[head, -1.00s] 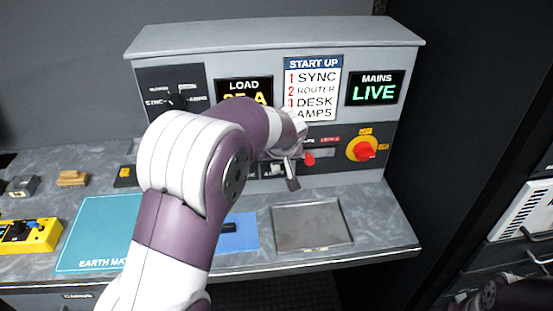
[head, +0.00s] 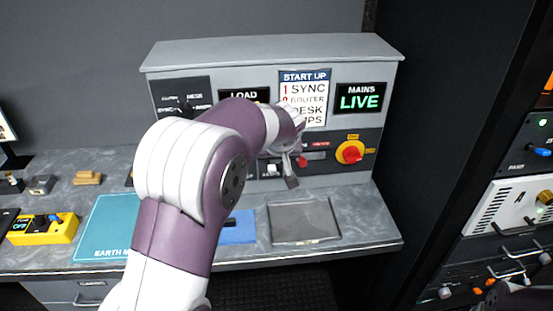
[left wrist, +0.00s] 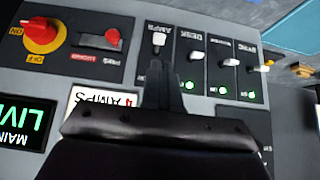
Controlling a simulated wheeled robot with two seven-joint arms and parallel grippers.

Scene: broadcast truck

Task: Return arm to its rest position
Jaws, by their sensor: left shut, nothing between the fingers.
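My left arm crosses the middle of the head view, and its gripper (head: 290,174) hangs in front of the console (head: 215,58) face. In the left wrist view the gripper (left wrist: 161,72) is shut and empty, its fingertips overlapping the area just below the AMPS switch (left wrist: 158,40) in the picture; I cannot tell whether they touch. That view is upside down. It also shows the DESK switch (left wrist: 196,55) and others in the row, with green lights lit. The MAINS display (head: 359,98) reads LIVE. My arm partly hides the LOAD display (head: 240,95).
A red knob on yellow (head: 350,152) and a small red lever (head: 302,161) sit on the console. The desk holds a teal earth mat (head: 100,225), a yellow box (head: 42,230), a blue mat (head: 238,230) and a grey tray (head: 303,222). An equipment rack (head: 500,205) stands at right.

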